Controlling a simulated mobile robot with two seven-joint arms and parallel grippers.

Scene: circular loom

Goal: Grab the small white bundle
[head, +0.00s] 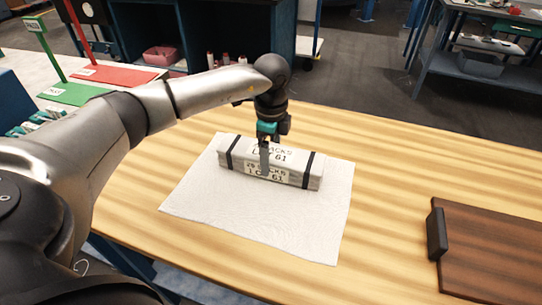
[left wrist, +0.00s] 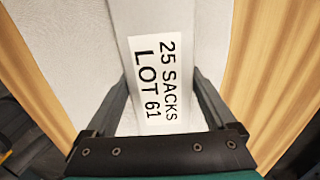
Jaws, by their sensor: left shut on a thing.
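The small white bundle (head: 300,170) lies on a white cloth (head: 310,237) on the wooden table in the head view. It has two dark straps and a printed label reading "25 SACKS LOT 61". My left gripper (head: 264,160) reaches down over its middle and is shut on it, one finger showing on the near side. In the left wrist view the bundle's label (left wrist: 154,85) lies between the two fingers (left wrist: 162,100). My right gripper is not in view.
A dark brown board (head: 495,255) with a black handle lies at the right of the wooden table (head: 400,170). Red (head: 115,78) and green (head: 78,94) sign stands are at the upper left.

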